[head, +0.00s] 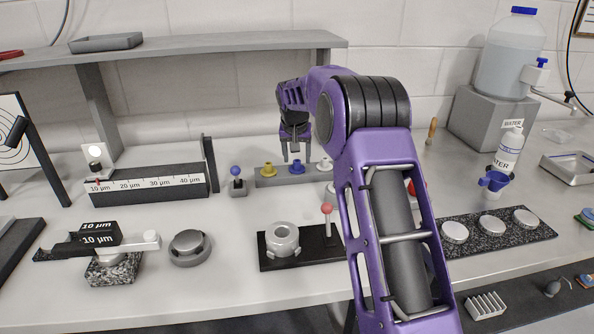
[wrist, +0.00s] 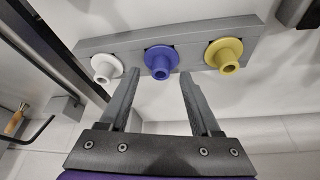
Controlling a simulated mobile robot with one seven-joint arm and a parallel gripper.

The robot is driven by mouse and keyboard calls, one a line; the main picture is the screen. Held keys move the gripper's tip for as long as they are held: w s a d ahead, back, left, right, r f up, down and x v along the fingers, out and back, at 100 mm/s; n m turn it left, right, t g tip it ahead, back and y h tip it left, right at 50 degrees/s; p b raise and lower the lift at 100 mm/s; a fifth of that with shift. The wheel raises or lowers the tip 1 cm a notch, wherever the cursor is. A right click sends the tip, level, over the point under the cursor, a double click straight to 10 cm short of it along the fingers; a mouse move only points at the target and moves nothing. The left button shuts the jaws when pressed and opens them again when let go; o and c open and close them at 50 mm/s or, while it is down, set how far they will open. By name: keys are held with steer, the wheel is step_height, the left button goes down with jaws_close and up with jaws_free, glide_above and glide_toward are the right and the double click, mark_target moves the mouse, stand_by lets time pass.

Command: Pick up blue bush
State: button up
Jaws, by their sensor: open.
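The blue bush (head: 297,167) is a flanged ring in the middle of a grey rack (head: 264,181) at the back of the bench. It also shows in the wrist view (wrist: 161,61), between a white bush (wrist: 106,68) and a yellow bush (wrist: 224,54). My gripper (head: 296,157) points down just above the blue bush, open and empty. In the wrist view the two fingertips (wrist: 158,78) lie to either side of the blue bush, with its flange just beyond the tips. I cannot tell the exact remaining height.
A blue-knobbed post (head: 236,174) stands left of the rack. In front is a black plate (head: 306,257) with a grey ring and a red-knobbed post (head: 327,212). A shelf (head: 200,47) runs above, at the back left. My arm hides part of the bench right of the rack.

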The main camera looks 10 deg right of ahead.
steer(key=shift+w+f, duration=0.25)
steer(key=shift+f, duration=0.45)
jaws_close()
